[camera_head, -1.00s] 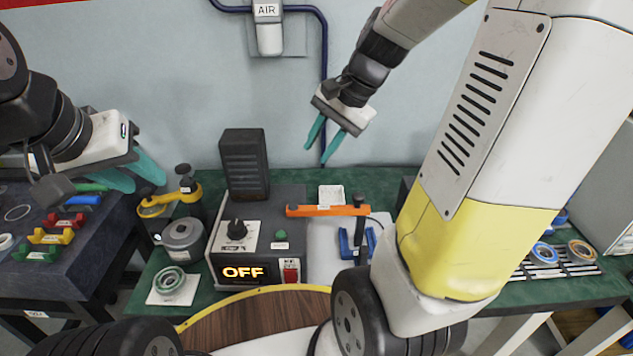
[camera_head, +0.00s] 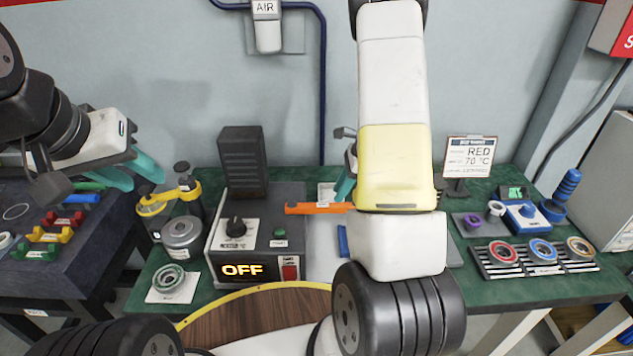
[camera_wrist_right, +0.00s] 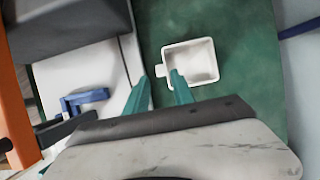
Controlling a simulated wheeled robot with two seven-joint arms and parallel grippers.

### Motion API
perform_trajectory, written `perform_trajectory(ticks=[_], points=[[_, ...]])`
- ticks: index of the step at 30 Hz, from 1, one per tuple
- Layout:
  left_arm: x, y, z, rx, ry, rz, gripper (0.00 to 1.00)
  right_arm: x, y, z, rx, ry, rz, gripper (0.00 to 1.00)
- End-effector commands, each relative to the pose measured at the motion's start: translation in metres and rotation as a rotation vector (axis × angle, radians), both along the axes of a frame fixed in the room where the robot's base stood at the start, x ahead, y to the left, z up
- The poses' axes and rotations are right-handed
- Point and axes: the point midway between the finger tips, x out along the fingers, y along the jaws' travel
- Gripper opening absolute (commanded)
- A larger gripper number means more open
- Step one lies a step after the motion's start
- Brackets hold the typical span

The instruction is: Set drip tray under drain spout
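A small white tray (camera_wrist_right: 203,55) with a side tab sits on the green bench top in the right wrist view. In the head view the white tray (camera_head: 326,190) shows partly, behind the orange bar. My right gripper (camera_wrist_right: 160,77) is open; one fingertip overlaps the tray's near-left corner in the picture, and the tab shows between the fingers. I cannot tell whether they touch it. In the head view my right arm hides most of that gripper. My left gripper (camera_head: 142,180) is open and empty at the left. I cannot make out a drain spout.
A control box (camera_head: 240,270) reading OFF stands left of the orange bar (camera_head: 310,208). A blue bracket (camera_wrist_right: 85,101) stands on a white plate. A rack of rings (camera_head: 530,262) and a sign stand on the right. Bare green bench surrounds the tray.

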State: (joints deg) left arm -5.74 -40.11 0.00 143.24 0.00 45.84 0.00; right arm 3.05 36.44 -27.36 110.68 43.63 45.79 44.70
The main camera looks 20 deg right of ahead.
Motion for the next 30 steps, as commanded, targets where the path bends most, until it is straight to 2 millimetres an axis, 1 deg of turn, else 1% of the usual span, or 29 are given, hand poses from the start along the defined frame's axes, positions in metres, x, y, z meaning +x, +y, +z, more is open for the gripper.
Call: perform_trajectory(ticks=[6,9,12,18,20,21,23,30], points=[[0.0,0.0,0.0,0.0,0.0,0.0,0.36,0.005,0.011,-0.031,0.0,0.003,0.001,0.3],[0.0,0.0,0.0,0.0,0.0,0.0,0.36,0.006,0.015,-0.041,0.0,0.001,0.003,0.3],[0.0,0.0,0.0,0.0,0.0,0.0,0.36,0.007,0.017,-0.044,0.0,0.0,0.001,0.3],[0.0,0.0,0.0,0.0,0.0,0.0,0.36,0.007,0.017,-0.044,0.0,-0.002,0.001,0.3],[0.0,0.0,0.0,0.0,0.0,0.0,0.36,0.007,0.017,-0.044,0.0,-0.002,0.001,0.18],[0.0,0.0,0.0,0.0,0.0,0.0,0.36,0.007,0.017,-0.044,0.0,-0.002,0.001,0.1],[0.0,0.0,0.0,0.0,0.0,0.0,0.36,0.007,0.017,-0.044,0.0,-0.002,0.001,0.0],[0.0,0.0,0.0,0.0,0.0,0.0,0.36,0.007,0.017,-0.044,0.0,-0.002,0.001,0.0]])
